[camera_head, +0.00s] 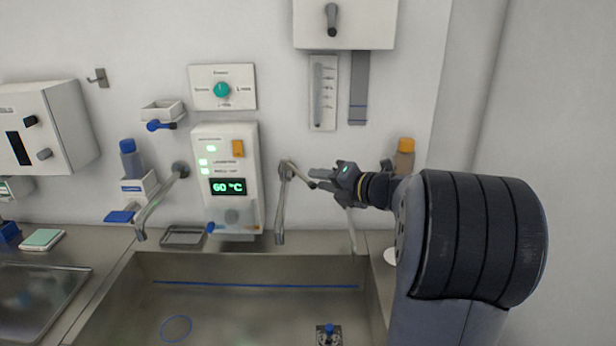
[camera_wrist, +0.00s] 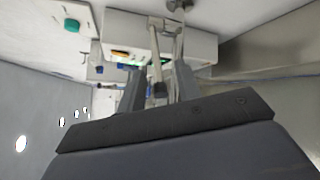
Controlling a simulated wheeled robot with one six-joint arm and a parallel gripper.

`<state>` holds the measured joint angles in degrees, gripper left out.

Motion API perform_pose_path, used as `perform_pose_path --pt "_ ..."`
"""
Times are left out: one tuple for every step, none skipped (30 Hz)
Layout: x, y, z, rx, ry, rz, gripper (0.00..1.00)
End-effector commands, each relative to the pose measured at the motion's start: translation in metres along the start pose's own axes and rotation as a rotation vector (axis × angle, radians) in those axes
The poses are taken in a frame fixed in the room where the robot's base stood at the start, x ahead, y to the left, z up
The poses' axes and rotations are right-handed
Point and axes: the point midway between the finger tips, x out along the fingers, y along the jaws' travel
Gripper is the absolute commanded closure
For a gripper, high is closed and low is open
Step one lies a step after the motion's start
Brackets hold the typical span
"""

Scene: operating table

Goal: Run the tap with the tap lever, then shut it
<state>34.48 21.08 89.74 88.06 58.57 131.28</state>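The tap (camera_head: 280,215) is a metal spout on the back wall, hanging down over the sink. Its tap lever (camera_head: 299,177) sticks out from the wall mount toward my gripper (camera_head: 318,180). In the wrist view the lever (camera_wrist: 155,65), with a dark end, reaches in between my two fingers (camera_wrist: 160,92). Gaps show on both sides of it, so my gripper is open around the lever and not clamped. No water is seen coming from the spout. The exact contact between fingers and lever cannot be told.
A steel sink (camera_head: 250,265) lies below. A white panel reading 60 °C (camera_head: 230,160) hangs left of the tap, with a second spout (camera_head: 158,205) beyond it. A thin rod (camera_head: 351,232) stands below my gripper.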

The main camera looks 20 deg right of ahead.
Motion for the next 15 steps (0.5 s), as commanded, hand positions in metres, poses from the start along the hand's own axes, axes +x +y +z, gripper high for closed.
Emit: perform_pose_path --pt "0.012 0.000 -0.001 0.001 0.006 0.001 0.67" --pt "0.017 0.001 -0.001 0.000 0.004 0.001 0.67" --pt "0.024 0.001 -0.001 0.000 0.005 0.001 0.67" --pt "0.029 0.001 -0.002 0.000 0.005 0.000 0.67" --pt "0.033 0.000 -0.001 0.000 0.004 -0.001 0.67" --pt "0.037 0.000 -0.001 -0.001 0.004 0.000 0.67" --pt "0.041 0.000 -0.001 -0.001 0.004 0.000 0.67" --pt "0.043 0.000 -0.001 -0.001 0.003 0.000 0.67" --pt "0.046 0.000 0.000 0.000 0.002 0.000 0.67" --pt "0.047 0.000 0.000 0.000 0.001 0.000 0.67" --pt "0.048 0.000 0.000 0.000 0.001 0.000 0.67" --pt "0.049 0.000 0.000 0.000 0.001 0.000 0.67" --pt "0.050 0.000 0.000 0.000 0.000 0.000 0.67" --pt "0.050 0.000 0.000 0.000 0.000 0.000 0.67" --pt "0.050 0.000 0.000 -0.001 0.000 0.000 0.67"
